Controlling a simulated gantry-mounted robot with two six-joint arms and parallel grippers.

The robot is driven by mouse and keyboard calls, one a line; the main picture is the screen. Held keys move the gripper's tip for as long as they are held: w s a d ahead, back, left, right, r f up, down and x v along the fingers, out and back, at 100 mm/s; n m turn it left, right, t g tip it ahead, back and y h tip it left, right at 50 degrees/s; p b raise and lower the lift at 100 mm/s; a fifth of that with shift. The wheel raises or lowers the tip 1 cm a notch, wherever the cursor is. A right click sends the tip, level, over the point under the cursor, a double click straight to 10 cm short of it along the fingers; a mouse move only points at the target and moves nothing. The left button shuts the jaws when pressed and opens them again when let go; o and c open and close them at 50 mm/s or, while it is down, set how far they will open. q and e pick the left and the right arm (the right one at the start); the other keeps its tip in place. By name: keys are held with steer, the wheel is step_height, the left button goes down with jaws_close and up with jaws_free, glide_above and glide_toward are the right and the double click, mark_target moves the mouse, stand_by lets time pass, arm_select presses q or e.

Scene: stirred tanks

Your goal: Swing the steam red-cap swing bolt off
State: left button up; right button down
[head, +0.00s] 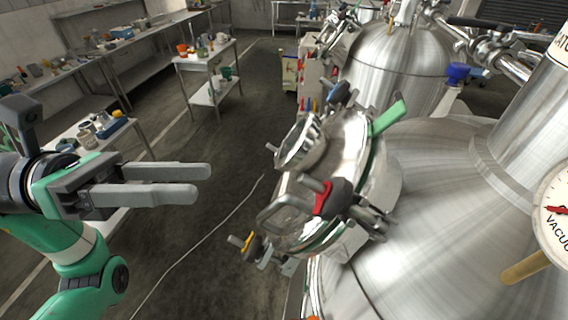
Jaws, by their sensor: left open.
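The red-cap swing bolt (324,198) sits on the near face of the round metal manway cover (347,150), at the rim of the steel tank (440,225). Its red piece lies against a dark knob. A bolt with a yellow mark (248,241) is at the lower left of the cover, and a green handle (388,117) is at its upper right. My left gripper (203,183) is open and empty, its two grey fingers pointing right. It is apart from the cover, to its left. My right gripper is not in view.
A second steel tank (398,70) stands behind. A vacuum gauge (556,208) is at the right edge. Steel benches with small items (207,57) stand at the back left. A pale cable (205,240) lies on the floor. Open space lies between my left gripper and the cover.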

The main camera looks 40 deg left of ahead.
arm_select(q)
glide_toward(341, 201)
steer(key=w, duration=0.1)
steer(key=w+d, duration=0.1)
steer(key=w, duration=0.1)
steer(key=w+d+b, duration=0.1)
steer(key=shift+w+d+r, duration=0.15)
steer(key=shift+w+d, duration=0.1)
steer(key=shift+w, duration=0.15)
jaws_close()
stand_by(1.1)
